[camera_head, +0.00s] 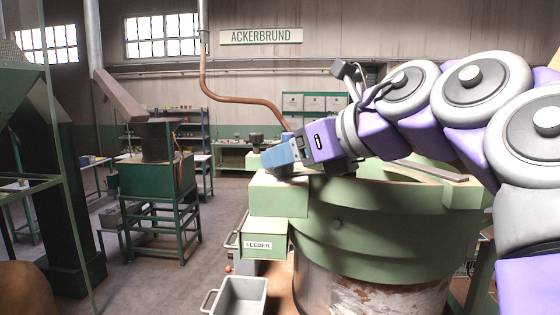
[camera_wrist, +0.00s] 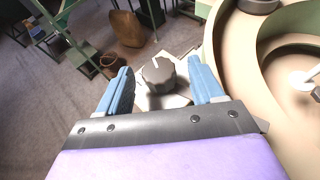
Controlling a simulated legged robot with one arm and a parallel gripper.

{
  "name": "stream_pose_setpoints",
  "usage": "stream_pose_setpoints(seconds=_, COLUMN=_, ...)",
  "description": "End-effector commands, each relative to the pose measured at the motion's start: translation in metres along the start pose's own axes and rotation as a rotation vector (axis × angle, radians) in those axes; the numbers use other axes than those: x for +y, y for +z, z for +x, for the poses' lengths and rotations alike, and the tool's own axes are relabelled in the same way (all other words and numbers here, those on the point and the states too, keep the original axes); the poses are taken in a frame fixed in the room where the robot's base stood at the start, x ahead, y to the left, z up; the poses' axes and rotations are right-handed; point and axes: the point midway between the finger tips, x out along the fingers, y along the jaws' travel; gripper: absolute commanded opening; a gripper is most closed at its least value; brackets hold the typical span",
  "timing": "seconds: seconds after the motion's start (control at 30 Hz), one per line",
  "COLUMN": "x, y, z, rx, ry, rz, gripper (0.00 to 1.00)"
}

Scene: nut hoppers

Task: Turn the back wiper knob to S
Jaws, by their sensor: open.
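In the wrist view a dark grey ribbed knob (camera_wrist: 159,77) sits on a pale plate (camera_wrist: 172,101) beside the curved rim of the bowl. A short white mark on the knob's top points toward the top of the picture. I cannot read any letters around it. My gripper (camera_wrist: 160,72) is open, with one blue finger on each side of the knob and a visible gap on both sides. In the head view my gripper (camera_head: 280,156) reaches over the green feeder's left corner. The knob is hidden there.
The large green feeder bowl (camera_head: 385,232) stands just right of my gripper. A FEEDER label (camera_head: 257,245) is on its housing, with a grey bin (camera_head: 239,297) below. A green hopper stand (camera_head: 158,185) is further left. Open floor lies between them.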

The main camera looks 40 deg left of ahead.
Motion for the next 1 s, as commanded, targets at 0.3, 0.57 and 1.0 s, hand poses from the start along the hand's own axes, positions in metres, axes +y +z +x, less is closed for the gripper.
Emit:
stream_pose_setpoints(seconds=0.3, x=-0.003, y=0.0, z=-0.073, rx=-0.002, ry=-0.005, rz=0.001, gripper=0.67)
stream_pose_setpoints(seconds=0.57, x=-0.002, y=0.0, z=-0.118, rx=0.001, ry=-0.003, rz=-0.001, gripper=0.67)
stream_pose_setpoints(seconds=1.0, x=-0.001, y=0.0, z=-0.136, rx=0.003, ry=-0.002, rz=0.0, gripper=0.67)
